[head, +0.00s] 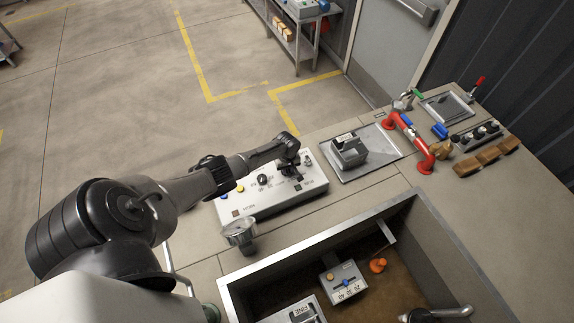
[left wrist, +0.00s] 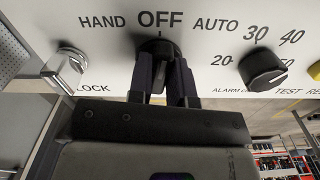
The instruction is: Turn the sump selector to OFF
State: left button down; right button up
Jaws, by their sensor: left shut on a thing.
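The white control panel (head: 250,202) lies on the bench, and my left gripper (head: 289,172) reaches down over its far part. In the left wrist view, the dark sump selector knob (left wrist: 157,48) sits below the word OFF, between HAND and AUTO. The two fingers of my left gripper (left wrist: 162,82) are shut on the knob, one on each side. The knob's visible top is in line with OFF, as far as it shows; the fingers hide much of it. In the head view my gripper covers the selector. My right gripper is not in view.
A second black knob (left wrist: 263,69) with a 20-30-40 scale is close to the right of my fingers. A metal lock (left wrist: 65,68) is at the left.

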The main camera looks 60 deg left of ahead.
pick_arm(q)
jog(key=shift+n+p, duration=0.35)
jog(key=shift+n, duration=0.55)
jog(key=c, duration=1)
grip_release()
jog(key=shift+c, duration=0.2)
jog(key=shift+r+p, duration=0.4)
jog(key=shift+r, duration=0.2)
notch_tip(320, 180, up, 13)
jog(key=p, duration=0.2)
jog(key=shift+f, duration=0.15)
